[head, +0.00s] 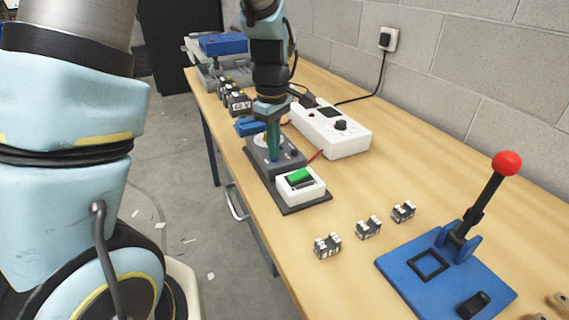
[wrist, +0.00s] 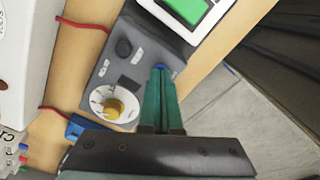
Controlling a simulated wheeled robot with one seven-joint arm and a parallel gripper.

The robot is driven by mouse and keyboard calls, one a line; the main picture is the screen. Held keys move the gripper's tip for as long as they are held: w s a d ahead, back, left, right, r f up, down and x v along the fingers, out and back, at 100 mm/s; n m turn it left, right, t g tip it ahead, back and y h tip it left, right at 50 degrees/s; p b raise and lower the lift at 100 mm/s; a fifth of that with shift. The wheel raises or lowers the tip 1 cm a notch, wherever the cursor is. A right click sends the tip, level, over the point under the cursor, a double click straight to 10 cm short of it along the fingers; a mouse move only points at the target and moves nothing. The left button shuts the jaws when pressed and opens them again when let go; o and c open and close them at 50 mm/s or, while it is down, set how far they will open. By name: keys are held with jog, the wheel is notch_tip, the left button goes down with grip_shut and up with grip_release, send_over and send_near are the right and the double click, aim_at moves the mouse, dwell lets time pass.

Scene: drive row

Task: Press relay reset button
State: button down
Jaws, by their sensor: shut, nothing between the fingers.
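A grey control unit (head: 259,157) stands on the bench. In the wrist view its panel (wrist: 127,60) carries a yellow knob on a white dial (wrist: 112,108), a black round knob (wrist: 123,47) and small labels. A white box with a green display (head: 313,190) adjoins it; it also shows in the wrist view (wrist: 188,8). My gripper (head: 274,158) is shut and empty, pointing down over the unit. In the wrist view its teal fingertips (wrist: 160,70) cover part of the panel. A small blue spot shows at the tips, perhaps a button; I cannot tell whether they touch it.
A white instrument box (head: 338,133) with a black knob stands behind the unit, joined by red wires. Several small dark modules (head: 368,228) and a blue lever press (head: 445,270) with a red ball stand nearer on the bench. Dark blocks (head: 237,100) stand beyond the unit.

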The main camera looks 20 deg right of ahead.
notch_tip(320, 180, up, 8)
jog(key=p, duration=0.7)
jog(key=shift+a, duration=0.1)
dwell(0.7)
jog(key=s+a+r+m, duration=0.1)
jog(key=a+m, duration=0.3)
jog(key=a, duration=0.8)
jog(key=s+a+r+m+t, duration=0.1)
jog(key=a+m, duration=0.3)
jog(key=a, duration=0.8)
jog(key=shift+s+a+t, duration=0.3)
jog(key=shift+s, duration=0.2)
